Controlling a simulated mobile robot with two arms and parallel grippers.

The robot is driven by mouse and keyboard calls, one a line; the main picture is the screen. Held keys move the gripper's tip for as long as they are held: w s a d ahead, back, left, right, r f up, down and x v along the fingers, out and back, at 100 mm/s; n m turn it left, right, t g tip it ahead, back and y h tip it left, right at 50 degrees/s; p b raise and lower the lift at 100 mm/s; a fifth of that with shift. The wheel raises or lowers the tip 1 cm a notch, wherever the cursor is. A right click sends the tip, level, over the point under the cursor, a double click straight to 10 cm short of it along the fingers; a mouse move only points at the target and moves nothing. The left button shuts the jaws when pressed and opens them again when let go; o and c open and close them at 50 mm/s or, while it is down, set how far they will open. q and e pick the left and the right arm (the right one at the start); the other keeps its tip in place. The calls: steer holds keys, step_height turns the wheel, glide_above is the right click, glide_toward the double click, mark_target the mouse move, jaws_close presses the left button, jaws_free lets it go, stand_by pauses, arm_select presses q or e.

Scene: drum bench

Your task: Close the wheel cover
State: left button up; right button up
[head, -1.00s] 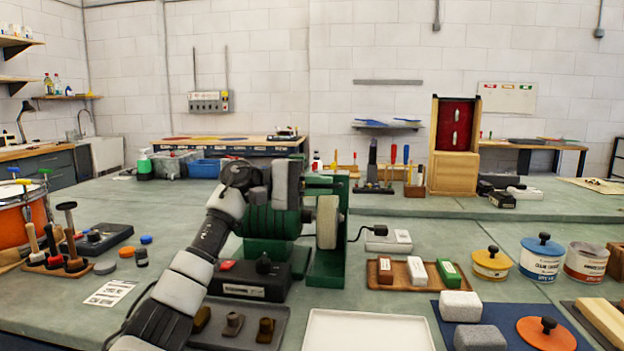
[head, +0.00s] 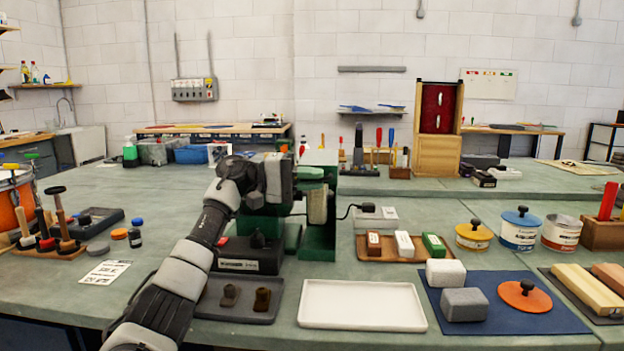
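The green bench grinder (head: 318,240) stands on the bench near the middle of the head view. Its pale grinding wheel (head: 317,205) shows at the right side, partly enclosed by the green wheel cover (head: 316,173) above and beside it. My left gripper (head: 278,177) is at the upper left of the grinder, close against the cover. Its fingers are seen from behind and overlap the grinder, so I cannot tell whether they are open or shut, or whether they touch the cover. My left arm hides much of the grinder's motor. My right gripper is not in view.
A white tray (head: 362,305) lies in front of the grinder. A grey tray (head: 238,312) with small brown pieces is beside my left arm. A wooden tray (head: 375,252) with blocks stands to the right, near a blue mat (head: 545,318). Tools stand at the left.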

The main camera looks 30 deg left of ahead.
arm_select(q)
steer(key=o, duration=0.4)
steer(key=shift+f, duration=0.15)
steer(key=v, duration=1.1)
steer(key=shift+w, duration=0.1)
